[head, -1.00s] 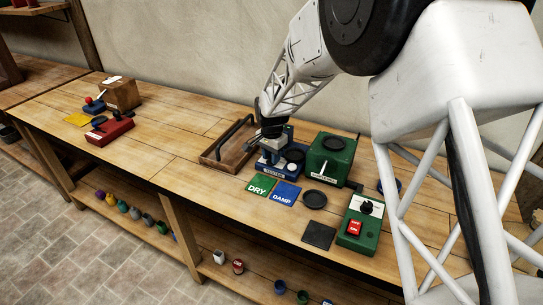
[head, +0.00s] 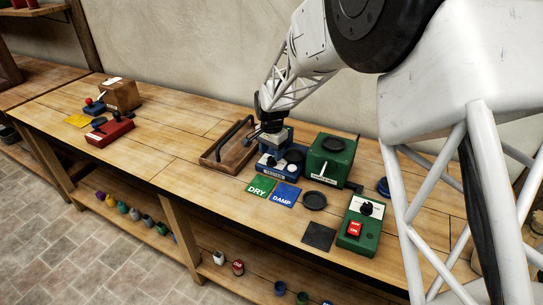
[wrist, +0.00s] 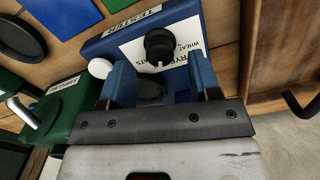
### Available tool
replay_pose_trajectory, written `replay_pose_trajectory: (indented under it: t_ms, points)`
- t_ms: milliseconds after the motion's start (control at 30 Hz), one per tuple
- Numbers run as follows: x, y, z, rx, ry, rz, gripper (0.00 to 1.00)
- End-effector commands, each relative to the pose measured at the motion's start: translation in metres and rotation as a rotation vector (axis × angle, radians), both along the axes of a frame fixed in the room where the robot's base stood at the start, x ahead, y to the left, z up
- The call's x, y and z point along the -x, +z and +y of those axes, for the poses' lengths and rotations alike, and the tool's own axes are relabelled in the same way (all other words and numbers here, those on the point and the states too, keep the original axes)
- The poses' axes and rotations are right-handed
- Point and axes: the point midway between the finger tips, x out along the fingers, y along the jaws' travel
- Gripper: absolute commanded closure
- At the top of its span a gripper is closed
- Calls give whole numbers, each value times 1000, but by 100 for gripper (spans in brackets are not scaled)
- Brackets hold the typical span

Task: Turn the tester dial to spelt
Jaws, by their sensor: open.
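The blue tester (head: 268,172) stands on the bench behind the DRY and DAMP cards. In the wrist view the tester (wrist: 100,47) shows a white label plate (wrist: 187,46), partly hidden, with words such as RYE, WHEAT and one ending in ATS. Its black dial (wrist: 160,45) sits on that plate; I cannot tell which word it points at. My gripper (wrist: 162,78) is open, with its two blue fingers apart and the dial just beyond the gap between them. It appears empty. In the head view my gripper (head: 272,130) is above the back of the tester.
A green sampler box (head: 329,160) stands close to the right of the tester. A wooden tray (head: 222,158) with a dark handle is close on the left. The DRY card (head: 261,187), DAMP card (head: 285,195) and a black dish (head: 314,200) lie in front.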

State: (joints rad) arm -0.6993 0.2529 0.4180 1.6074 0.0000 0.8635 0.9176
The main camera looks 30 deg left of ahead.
Motion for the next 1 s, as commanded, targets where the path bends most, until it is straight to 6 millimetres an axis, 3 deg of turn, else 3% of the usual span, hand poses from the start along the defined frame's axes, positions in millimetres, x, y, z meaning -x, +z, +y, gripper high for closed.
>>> replay_pose_trajectory:
  t_ms: [400, 1000]
  points:
    - [0, 48, 0, 0, 0, 0, 43]
    - [0, 54, 0, 0, 0, 0, 43]
